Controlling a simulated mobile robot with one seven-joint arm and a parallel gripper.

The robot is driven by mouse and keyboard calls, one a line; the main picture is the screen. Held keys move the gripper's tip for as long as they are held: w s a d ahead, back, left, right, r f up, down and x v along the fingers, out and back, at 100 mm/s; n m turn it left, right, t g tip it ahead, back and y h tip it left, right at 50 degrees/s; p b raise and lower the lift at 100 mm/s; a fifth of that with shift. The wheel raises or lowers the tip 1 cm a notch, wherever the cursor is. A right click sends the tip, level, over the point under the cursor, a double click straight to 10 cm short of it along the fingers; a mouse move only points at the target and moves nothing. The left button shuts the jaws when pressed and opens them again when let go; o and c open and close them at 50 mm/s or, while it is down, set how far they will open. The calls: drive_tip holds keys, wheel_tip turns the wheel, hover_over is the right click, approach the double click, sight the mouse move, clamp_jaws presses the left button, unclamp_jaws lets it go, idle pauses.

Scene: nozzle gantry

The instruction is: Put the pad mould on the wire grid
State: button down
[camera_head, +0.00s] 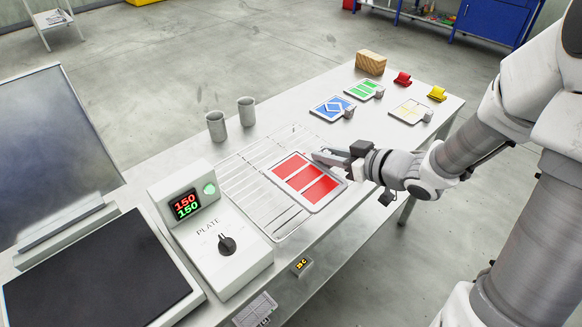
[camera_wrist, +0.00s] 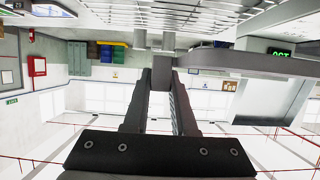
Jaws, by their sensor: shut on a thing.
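A pale, flat mould with three red rectangular pads (camera_head: 304,180) lies level over the right part of the wire grid (camera_head: 238,178). I cannot tell whether it touches the wires or hangs just above them. My gripper (camera_head: 330,157) is at its far right edge, shut on its grey grip block, which the fingers hide in the head view. In the wrist view my dark fingers (camera_wrist: 160,100) close on the grey block (camera_wrist: 160,68), and the mould's edge (camera_wrist: 240,62) extends to the right. The grid's wires (camera_wrist: 170,15) show at the top there.
The control box marked PLATE (camera_head: 215,235) stands left of the grid, beside a dark plate (camera_head: 95,275). Two grey cups (camera_head: 216,126) stand behind the grid. Blue (camera_head: 330,108), green (camera_head: 364,89) and yellow-marked (camera_head: 408,110) moulds and a wooden block (camera_head: 371,62) lie farther back.

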sight(328, 176)
drive_tip(key=x, duration=0.3)
drive_tip(key=f+b+x, duration=0.1)
drive_tip(key=x, duration=0.3)
drive_tip(key=s+b+x, duration=0.1)
drive_tip(key=x, duration=0.3)
drive_tip(key=shift+a+f, duration=0.1)
drive_tip(key=shift+f, duration=0.3)
drive_tip(key=shift+f+b, duration=0.7)
drive_tip(key=shift+f, duration=1.15)
drive_tip(key=shift+f, duration=0.25)
drive_tip(key=c, duration=0.7)
unclamp_jaws()
drive_tip(key=shift+r, duration=0.15)
drive_tip(key=shift+s+r, duration=0.1)
drive_tip(key=shift+r, duration=0.05)
drive_tip(key=p+v, duration=0.2)
drive_tip(key=v, duration=1)
